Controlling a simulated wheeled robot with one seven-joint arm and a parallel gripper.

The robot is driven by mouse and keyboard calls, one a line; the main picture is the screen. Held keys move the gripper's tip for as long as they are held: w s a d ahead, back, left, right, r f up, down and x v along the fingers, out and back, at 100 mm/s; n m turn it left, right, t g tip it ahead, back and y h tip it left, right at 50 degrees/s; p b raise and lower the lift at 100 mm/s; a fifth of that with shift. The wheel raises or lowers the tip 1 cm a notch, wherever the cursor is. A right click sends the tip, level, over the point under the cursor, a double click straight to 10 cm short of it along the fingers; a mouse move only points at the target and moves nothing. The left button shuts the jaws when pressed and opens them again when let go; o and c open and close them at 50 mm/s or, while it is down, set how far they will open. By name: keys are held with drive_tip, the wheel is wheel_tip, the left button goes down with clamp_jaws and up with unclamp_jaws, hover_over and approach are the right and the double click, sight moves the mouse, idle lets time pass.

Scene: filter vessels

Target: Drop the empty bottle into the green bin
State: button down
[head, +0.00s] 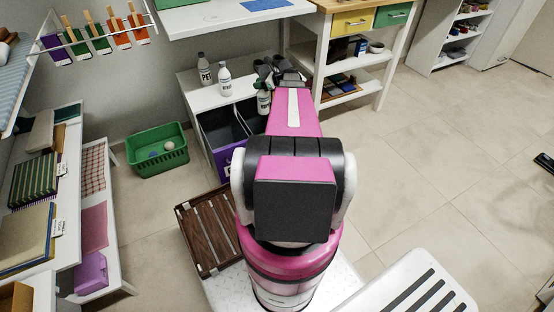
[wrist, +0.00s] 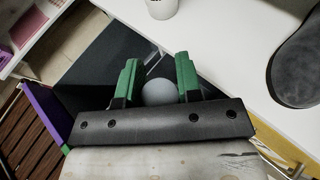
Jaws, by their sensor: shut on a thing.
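My gripper (head: 266,76) is at the right end of the low white table, partly hidden by my arm in the head view. In the wrist view its two green fingers (wrist: 158,72) are shut on a bottle, whose rounded grey-white top (wrist: 160,92) shows between them. In the head view the held white bottle (head: 264,103) hangs upright below the gripper, its label too small to read. The green bin (head: 157,164) stands on the floor to the left, apart from the gripper, with a pale round thing and other small items inside.
Dark containers, one with a purple front (head: 222,162), sit beneath. A brown slatted crate (head: 207,235) lies left of my base.

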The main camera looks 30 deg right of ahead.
drive_tip(key=c, duration=0.7)
unclamp_jaws()
drive_tip(key=v, duration=1)
drive_tip(key=shift+s+d+r, duration=0.2)
drive_tip(key=shift+s+r, duration=0.1)
